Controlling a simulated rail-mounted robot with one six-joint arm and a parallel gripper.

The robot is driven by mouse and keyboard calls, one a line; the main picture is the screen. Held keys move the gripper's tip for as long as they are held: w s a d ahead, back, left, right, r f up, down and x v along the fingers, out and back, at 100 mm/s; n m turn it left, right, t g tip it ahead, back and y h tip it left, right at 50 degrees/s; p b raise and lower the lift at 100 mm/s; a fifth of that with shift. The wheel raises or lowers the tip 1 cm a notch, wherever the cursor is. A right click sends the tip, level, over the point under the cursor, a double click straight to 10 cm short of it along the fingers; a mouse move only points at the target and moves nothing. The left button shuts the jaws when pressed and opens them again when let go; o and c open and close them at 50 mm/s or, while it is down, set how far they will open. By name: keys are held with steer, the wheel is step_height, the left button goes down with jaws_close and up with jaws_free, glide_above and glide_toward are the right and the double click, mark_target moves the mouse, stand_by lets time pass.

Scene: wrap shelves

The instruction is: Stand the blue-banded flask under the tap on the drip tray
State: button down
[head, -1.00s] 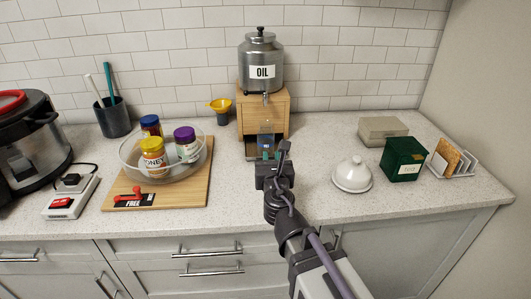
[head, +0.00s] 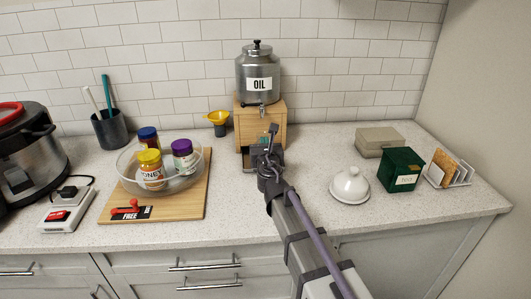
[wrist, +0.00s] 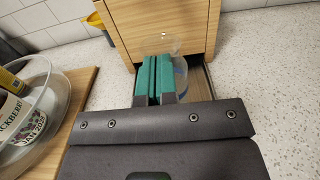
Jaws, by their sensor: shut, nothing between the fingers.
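A clear flask with a blue band (wrist: 181,68) shows in the wrist view, just behind and right of my fingers. It appears upright over the drip tray (wrist: 202,86), at the front of the wooden stand; its lower part is partly hidden. My gripper (wrist: 156,76) is shut and empty, its teal fingers side by side close to the flask; I cannot tell whether they touch it. In the head view my gripper (head: 268,152) is in front of the stand and hides the flask. The metal tap (head: 262,111) is above, on the oil dispenser (head: 258,72).
The wooden stand (head: 272,122) holds the dispenser. Left are a yellow funnel (head: 217,117) and a clear bowl of jars (head: 124,166) on a wooden board (head: 190,205). A white domed dish (head: 350,186) and green box (head: 401,170) are right. Counter between stand and dome is clear.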

steer(key=shift+w, duration=0.15)
steer(key=w, duration=0.4)
steer(key=shift+w+a, duration=0.1)
steer(key=shift+a, duration=0.25)
